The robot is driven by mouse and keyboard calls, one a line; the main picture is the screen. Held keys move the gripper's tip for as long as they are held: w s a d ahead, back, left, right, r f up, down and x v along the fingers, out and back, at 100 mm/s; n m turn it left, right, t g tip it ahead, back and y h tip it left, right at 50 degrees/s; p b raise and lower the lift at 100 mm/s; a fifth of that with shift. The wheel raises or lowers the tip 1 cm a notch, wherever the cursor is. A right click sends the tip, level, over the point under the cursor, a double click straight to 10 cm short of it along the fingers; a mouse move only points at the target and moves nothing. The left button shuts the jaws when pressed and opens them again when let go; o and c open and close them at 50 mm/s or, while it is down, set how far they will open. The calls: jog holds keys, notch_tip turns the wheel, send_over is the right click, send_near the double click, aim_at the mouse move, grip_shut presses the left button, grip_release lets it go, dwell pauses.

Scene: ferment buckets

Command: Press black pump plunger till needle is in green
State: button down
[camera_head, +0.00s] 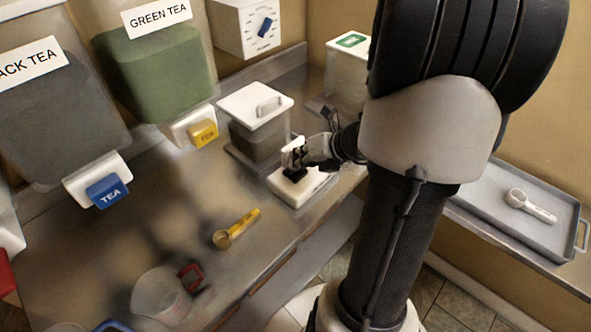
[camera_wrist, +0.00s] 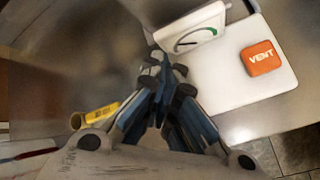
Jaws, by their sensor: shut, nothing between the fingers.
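The white pump base (camera_head: 305,190) sits on the steel counter, below and beside my gripper (camera_head: 297,166). In the wrist view the white base (camera_wrist: 230,85) carries an orange VENT button (camera_wrist: 261,58) and a white gauge (camera_wrist: 188,30) with a green arc. A dark needle shows on the gauge face; it is too small to tell exactly where it points. My gripper (camera_wrist: 165,75) is shut and empty, its fingertips close to the gauge. A black part (camera_head: 293,175) shows under my gripper in the head view, likely the plunger. Contact with it cannot be told.
A lidded bucket (camera_head: 256,115) stands just behind the pump. Tea dispensers with a yellow tap (camera_head: 203,133) and a blue tap (camera_head: 106,191) line the back left. A yellow scoop (camera_head: 236,229) and a clear jug (camera_head: 160,295) lie in front. A grey tray (camera_head: 480,190) is at right.

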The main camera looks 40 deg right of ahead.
jog(key=shift+s+f+b, duration=0.1)
jog(key=shift+f+b, duration=0.8)
jog(key=shift+f, duration=0.5)
dwell(0.8)
jog(key=shift+r, duration=0.15)
jog(key=shift+r+p, duration=1.9)
jog(key=shift+p, duration=0.25)
notch_tip(320, 180, up, 5)
jog(key=p, duration=0.5)
jog(key=shift+r, duration=0.1)
dwell(1.0)
